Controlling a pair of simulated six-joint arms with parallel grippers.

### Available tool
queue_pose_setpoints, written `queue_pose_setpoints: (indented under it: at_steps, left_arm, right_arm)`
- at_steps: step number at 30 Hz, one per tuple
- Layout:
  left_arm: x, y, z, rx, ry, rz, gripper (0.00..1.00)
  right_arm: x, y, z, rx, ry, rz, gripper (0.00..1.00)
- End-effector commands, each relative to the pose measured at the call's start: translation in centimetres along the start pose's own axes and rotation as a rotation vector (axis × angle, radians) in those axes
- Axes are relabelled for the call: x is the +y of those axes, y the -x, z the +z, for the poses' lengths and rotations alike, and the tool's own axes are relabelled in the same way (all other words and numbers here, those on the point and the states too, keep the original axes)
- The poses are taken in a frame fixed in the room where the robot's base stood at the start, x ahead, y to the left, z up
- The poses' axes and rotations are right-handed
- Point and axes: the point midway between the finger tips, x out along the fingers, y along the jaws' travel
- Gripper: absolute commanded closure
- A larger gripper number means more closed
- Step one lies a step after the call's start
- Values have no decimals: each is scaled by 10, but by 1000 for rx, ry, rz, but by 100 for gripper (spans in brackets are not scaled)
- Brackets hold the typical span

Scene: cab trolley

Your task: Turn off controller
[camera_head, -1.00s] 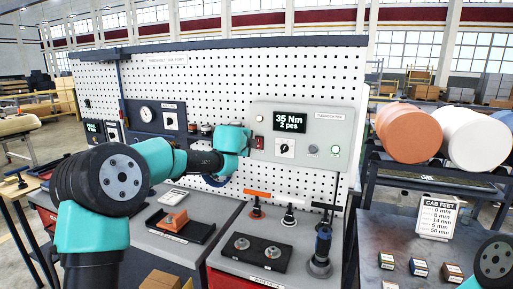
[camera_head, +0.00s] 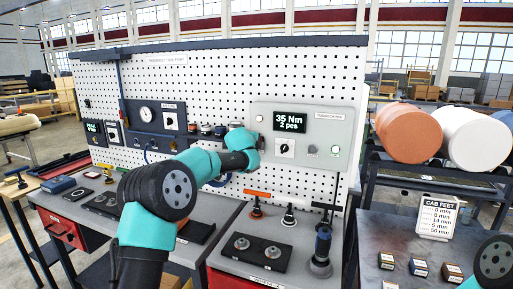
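The controller (camera_head: 340,120) is a light grey box on the white pegboard. Its lit screen (camera_head: 290,121) reads "35 Nm 2 pcs". My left gripper (camera_head: 260,142) is at the controller's left edge, below the red part and left of the dial. Its fingers are small and partly hidden by the wrist; contact cannot be told. My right gripper is out of view.
The pegboard (camera_head: 220,75) stands behind the bench. A black tray (camera_head: 257,252) with two round metal parts and several upright tools, including a dark blue one (camera_head: 322,250), stand below the controller. Large orange and white rolls (camera_head: 410,133) lie on a rack at right.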

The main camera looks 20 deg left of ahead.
Motion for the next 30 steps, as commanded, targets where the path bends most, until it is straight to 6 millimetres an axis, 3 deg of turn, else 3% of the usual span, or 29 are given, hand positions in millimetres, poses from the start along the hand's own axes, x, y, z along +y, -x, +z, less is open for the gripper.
queue_pose_setpoints:
  at_steps: [30]
  left_arm:
    - [-3,-7,0,-1,0,-2,100]
  right_arm:
    - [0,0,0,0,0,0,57]
